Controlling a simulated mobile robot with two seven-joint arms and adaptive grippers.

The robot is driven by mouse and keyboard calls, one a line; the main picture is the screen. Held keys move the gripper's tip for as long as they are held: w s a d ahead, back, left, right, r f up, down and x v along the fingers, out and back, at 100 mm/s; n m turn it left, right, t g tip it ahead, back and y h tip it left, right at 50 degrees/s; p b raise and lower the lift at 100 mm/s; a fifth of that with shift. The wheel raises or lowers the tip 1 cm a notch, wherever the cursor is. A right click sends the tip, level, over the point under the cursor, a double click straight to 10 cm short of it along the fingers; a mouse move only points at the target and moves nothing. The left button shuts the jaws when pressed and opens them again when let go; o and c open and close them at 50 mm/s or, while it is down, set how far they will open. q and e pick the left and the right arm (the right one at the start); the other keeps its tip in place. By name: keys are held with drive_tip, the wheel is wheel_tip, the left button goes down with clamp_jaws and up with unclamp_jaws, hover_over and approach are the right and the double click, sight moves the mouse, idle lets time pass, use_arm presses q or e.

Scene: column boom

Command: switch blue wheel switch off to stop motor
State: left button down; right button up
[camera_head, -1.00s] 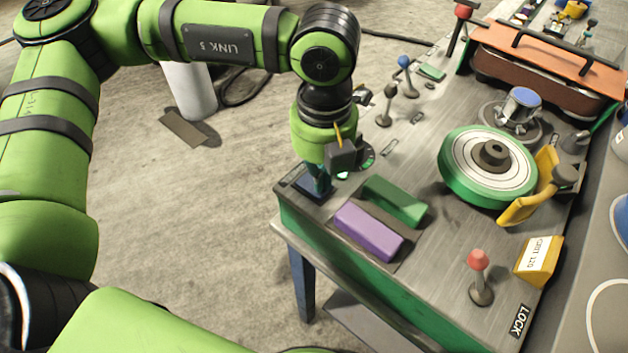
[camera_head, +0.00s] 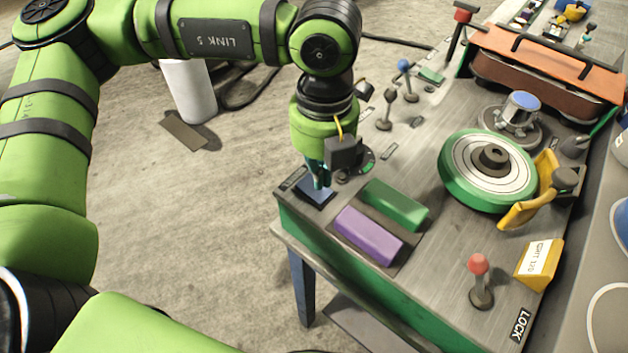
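The blue switch (camera_head: 314,194), a small blue rocker in a dark plate, sits at the near left corner of the grey bench top. A small label lies at its upper left. My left gripper (camera_head: 320,184) points down right over it, its narrow fingers close together with nothing visible between them. The fingertips hide part of the blue face; I cannot tell whether they touch it. The grinding wheel (camera_head: 488,171), green-rimmed with white rings, stands to the right; whether it turns cannot be told. My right gripper is not in view.
A green block (camera_head: 394,204) and a purple block (camera_head: 368,235) lie just right of the switch. A dark knob, levers with black and blue tops (camera_head: 404,66), and a red-topped lever (camera_head: 479,266) stand up from the bench. Open floor lies left.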

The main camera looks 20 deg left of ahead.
sight(322, 194)
use_arm(q)
drive_tip(key=shift+r+p, duration=0.8)
drive_tip(key=shift+r, duration=1.55)
